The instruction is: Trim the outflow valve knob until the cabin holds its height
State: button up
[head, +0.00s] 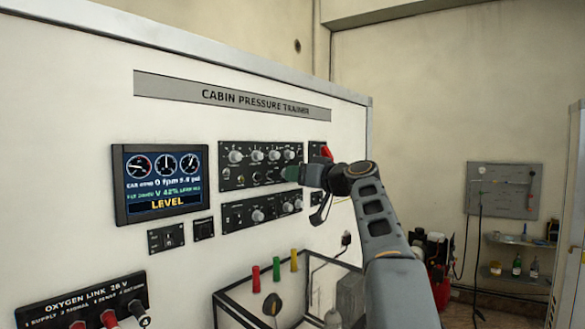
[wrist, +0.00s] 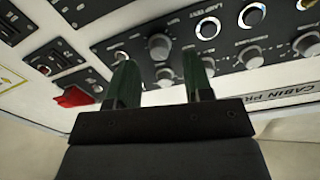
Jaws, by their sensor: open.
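The white trainer panel is headed CABIN PRESSURE TRAINER. Its screen (head: 162,183) shows three dials, 0 fpm, a V figure that looks like 42%, and the word LEVEL in yellow. An upper black knob panel (head: 232,182) and a lower one (head: 234,217) carry grey knobs. The labels are too small to tell which knob is the outflow valve. My gripper (head: 292,173) is at the right end of the upper panel. In the wrist view my gripper (wrist: 160,78) has its green fingers apart. A grey knob (wrist: 160,46) shows just beyond them; contact cannot be told.
A red switch cover (head: 326,152) sits right of the upper panel, close to my gripper; it also shows in the wrist view (wrist: 73,97). Below are an open-topped clear case (head: 240,312), coloured posts (head: 276,268) and an OXYGEN LINK box (head: 82,300).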

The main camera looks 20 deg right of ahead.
jog(key=shift+p+x, duration=0.4)
jog(key=shift+x, duration=0.85)
jog(key=shift+c, duration=0.4)
grip_shut()
jog(key=shift+n+b, duration=0.4)
jog(key=shift+b, duration=0.25)
jog(key=shift+o, duration=0.4)
grip_release()
jog(key=shift+s+d, duration=0.1)
